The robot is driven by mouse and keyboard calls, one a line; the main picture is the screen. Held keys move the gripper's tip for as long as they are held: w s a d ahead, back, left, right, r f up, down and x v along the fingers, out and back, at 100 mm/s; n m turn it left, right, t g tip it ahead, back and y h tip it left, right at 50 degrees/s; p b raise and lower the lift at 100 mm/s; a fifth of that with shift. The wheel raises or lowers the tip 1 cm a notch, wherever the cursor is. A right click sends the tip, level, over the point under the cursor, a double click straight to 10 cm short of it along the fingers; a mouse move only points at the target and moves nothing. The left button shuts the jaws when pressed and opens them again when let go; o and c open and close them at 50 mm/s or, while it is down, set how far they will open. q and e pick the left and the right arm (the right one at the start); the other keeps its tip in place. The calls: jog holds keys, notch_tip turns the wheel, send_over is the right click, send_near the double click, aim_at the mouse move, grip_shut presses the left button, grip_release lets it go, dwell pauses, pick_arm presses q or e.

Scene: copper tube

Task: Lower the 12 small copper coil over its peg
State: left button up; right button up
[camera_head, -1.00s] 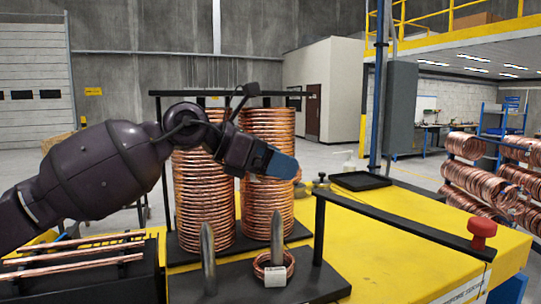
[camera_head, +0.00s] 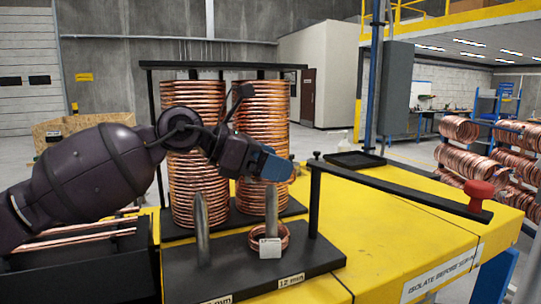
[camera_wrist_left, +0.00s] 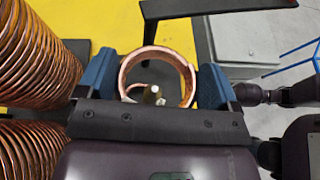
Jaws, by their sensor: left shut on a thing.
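My left gripper (camera_head: 277,166) is shut on a small copper coil, with its blue fingertips at the upper part of the 12 mm peg (camera_head: 272,212). The held coil (camera_wrist_left: 124,75) shows as a ring between the blue fingers in the left wrist view; in the head view it is mostly hidden by the fingers. Through the ring I see the peg's end (camera_wrist_left: 154,90), near the middle. Whether the peg tip is inside the ring or just below it, I cannot tell. Another small coil (camera_head: 284,237) with a white tag lies around the peg's foot. My right gripper is out of view.
A second peg (camera_head: 202,230) stands left on the same black base (camera_head: 236,268). Two tall copper coil stacks (camera_head: 196,150) stand close behind. A black bar with a red knob (camera_head: 480,195) reaches across the yellow bench (camera_head: 400,245), whose right part is largely free.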

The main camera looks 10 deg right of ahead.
pick_arm(q)
notch_tip(320, 180, down, 2)
jog(key=shift+f+b, duration=0.2)
jog(key=shift+b, duration=0.35)
notch_tip(320, 180, down, 3)
jog(key=shift+r+b, duration=0.1)
jog(key=shift+b, duration=0.5)
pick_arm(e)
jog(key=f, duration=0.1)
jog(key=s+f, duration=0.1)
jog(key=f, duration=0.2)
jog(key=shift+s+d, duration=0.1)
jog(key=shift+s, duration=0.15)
